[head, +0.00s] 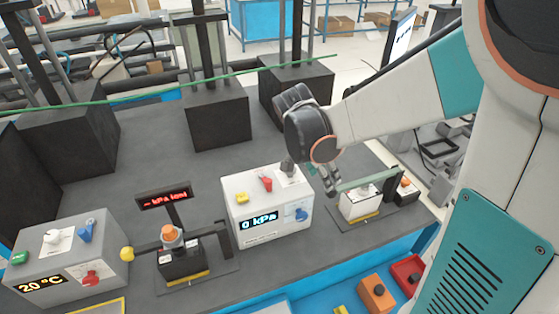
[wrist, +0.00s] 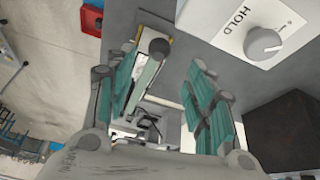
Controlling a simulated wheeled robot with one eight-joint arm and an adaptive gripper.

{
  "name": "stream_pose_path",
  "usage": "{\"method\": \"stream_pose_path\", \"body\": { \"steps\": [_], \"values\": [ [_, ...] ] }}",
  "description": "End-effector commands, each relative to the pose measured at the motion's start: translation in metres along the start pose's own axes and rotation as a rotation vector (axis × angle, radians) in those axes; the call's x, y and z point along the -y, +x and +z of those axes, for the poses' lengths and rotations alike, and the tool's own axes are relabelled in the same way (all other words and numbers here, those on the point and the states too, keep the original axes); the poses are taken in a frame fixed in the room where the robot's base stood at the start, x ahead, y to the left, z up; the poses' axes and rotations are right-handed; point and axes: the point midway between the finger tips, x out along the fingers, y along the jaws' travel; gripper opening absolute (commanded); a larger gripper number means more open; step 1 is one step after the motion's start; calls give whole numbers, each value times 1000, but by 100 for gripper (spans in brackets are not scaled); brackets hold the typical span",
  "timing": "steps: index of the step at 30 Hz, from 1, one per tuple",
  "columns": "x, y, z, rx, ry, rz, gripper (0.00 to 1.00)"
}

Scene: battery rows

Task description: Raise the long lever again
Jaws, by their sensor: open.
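The long lever (head: 368,183), a flat grey-green bar, lies nearly level above a small white-topped device (head: 360,205) at the bench's right. In the wrist view the lever (wrist: 146,82) ends in a dark round knob (wrist: 158,46). My gripper (head: 329,180) is at the lever's left end in the head view. In the wrist view my gripper (wrist: 160,62) is open, with teal fingers on either side of the lever. The bar shows nearer the left finger; I cannot tell whether they touch. Nothing is held.
A white box (head: 268,208) reading "0 kPa" stands close left of my gripper; its HOLD knob (wrist: 265,43) is near the right finger. Further left are a second device (head: 180,262) with a yellow-knobbed lever (head: 127,254) and a "20 °C" box (head: 70,262). Black blocks (head: 217,120) stand behind.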

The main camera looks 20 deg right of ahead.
Motion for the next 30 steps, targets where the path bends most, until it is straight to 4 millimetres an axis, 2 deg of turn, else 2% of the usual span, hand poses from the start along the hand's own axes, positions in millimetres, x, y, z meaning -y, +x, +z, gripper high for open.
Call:
{"method": "stream_pose_path", "body": {
  "steps": [1,6,12,18,27,30],
  "values": [
    [0,13,0,0,3,1,49],
    [0,46,0,0,2,0,49],
    [0,75,0,0,0,-1,49],
    [-1,87,0,0,0,-1,49],
    [-1,88,0,0,-1,-1,49],
    [-1,88,0,0,-1,-1,27]
  ]
}}
